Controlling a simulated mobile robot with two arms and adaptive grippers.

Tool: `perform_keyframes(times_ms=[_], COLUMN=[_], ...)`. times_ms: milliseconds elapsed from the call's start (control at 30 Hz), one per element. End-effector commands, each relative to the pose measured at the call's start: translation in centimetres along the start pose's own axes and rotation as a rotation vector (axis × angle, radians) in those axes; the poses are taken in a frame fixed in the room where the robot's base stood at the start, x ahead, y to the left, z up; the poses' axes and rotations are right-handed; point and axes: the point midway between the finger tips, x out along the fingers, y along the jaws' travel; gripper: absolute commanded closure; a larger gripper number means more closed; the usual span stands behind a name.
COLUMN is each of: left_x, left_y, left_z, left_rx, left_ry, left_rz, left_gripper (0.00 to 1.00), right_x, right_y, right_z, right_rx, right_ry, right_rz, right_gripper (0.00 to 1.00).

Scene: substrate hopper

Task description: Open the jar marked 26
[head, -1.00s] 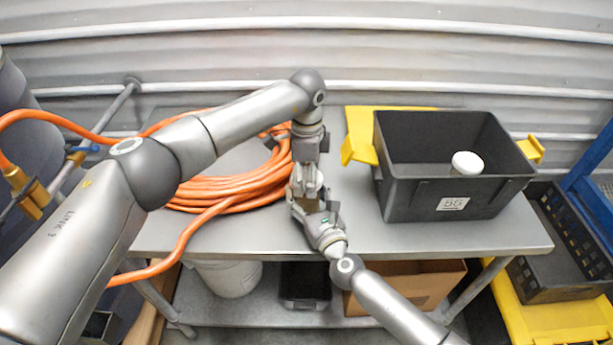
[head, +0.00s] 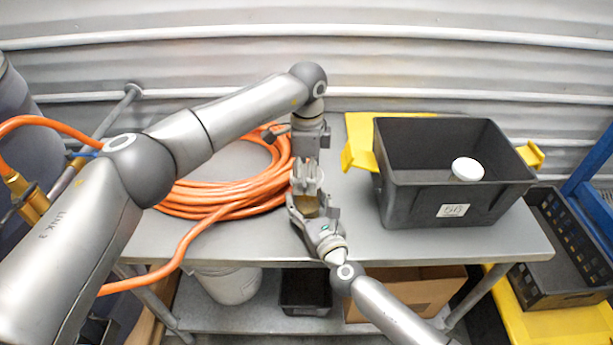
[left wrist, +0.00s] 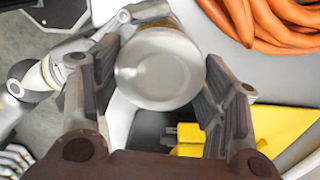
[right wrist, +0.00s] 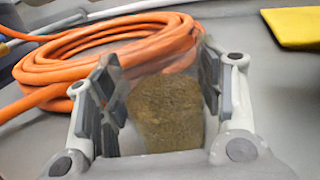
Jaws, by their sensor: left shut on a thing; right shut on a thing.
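The jar (right wrist: 168,112), clear with brown contents, stands between the fingers of my right gripper (right wrist: 165,85), which is shut on its body. In the head view the jar (head: 309,207) is partly hidden by my right gripper (head: 312,212). My left gripper (head: 307,177) comes down from above and is shut on the round pale lid (left wrist: 160,67), which lies between its fingers (left wrist: 160,85). No lid shows at the jar's top in the right wrist view. The head view does not clearly show a gap between lid and jar. No number 26 is readable.
A black bin (head: 400,200) with yellow handles and a label stands on the right of the metal table (head: 350,240), holding a white-lidded jar (head: 467,168). A coiled orange hose (head: 225,200) lies on the left. Clear table shows at the front.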

Motion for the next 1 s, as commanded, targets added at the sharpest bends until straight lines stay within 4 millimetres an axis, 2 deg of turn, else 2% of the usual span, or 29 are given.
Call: perform_keyframes(times_ms=[100, 200, 400, 433, 600, 1000], left_x=[-1.8, -2.5, -2.6, -2.6, -2.6, -2.6], left_y=[-0.1, 0.0, 0.0, 0.0, 0.0, 0.0], left_z=[0.0, 0.0, 0.0, 0.0, 0.0, 0.0], left_rx=[0.000, 0.000, 0.000, 0.000, 0.000, 0.000], left_ry=[-0.001, 0.000, 0.000, 0.000, 0.000, 0.000], left_rz=[-0.003, -0.002, 0.000, 0.000, 0.000, 0.000], left_gripper=[0.62, 0.62, 0.62, 0.62, 0.62, 0.62], right_x=[0.0, 0.0, 0.0, 0.0, 0.0, -0.2], right_y=[0.0, 0.0, 0.0, 0.0, 0.0, 0.0], right_z=[-0.1, -0.1, 0.0, 0.0, 0.0, -0.1], right_rx=[0.001, 0.001, 0.000, 0.000, 0.000, 0.000], right_ry=[0.001, 0.001, 0.001, 0.001, 0.001, 0.001], right_rz=[0.000, 0.000, -0.001, -0.001, -0.001, 0.000], right_gripper=[1.00, 1.00, 1.00, 0.37, 0.15, 0.14])
